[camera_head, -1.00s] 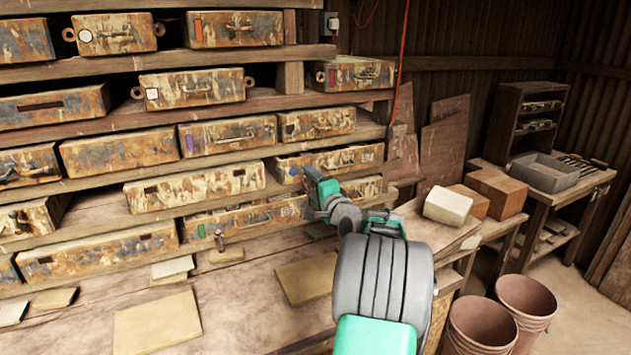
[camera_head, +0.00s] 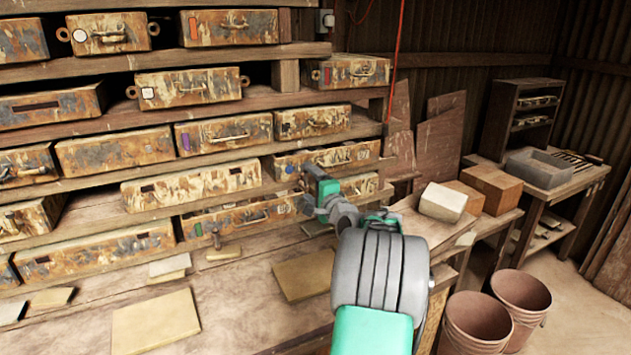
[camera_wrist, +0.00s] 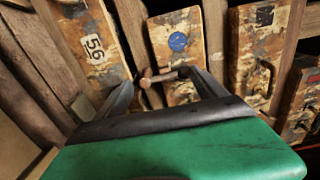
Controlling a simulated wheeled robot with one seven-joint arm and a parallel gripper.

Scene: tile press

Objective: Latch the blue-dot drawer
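The blue-dot drawer (camera_head: 345,157) is a rusty, camouflage-patterned drawer low at the right end of the rack. Its blue dot (camera_head: 290,169) is at its left end, and a number label is at its right. In the wrist view, turned sideways, its front (camera_wrist: 172,56) with the blue dot (camera_wrist: 178,41) is straight ahead. Its bar handle (camera_wrist: 165,76) lies at the mouth of my gripper (camera_wrist: 160,84). The fingers are apart, one on each side of the handle; I cannot tell whether they touch it. In the head view my gripper (camera_head: 313,182) covers the handle.
A drawer labelled 56 (camera_wrist: 92,45) lies just below, showing a green mark in the head view (camera_head: 197,229). Flat tiles (camera_head: 304,274) lie on the bench. Boxes (camera_head: 494,190) and buckets (camera_head: 521,294) stand to the right.

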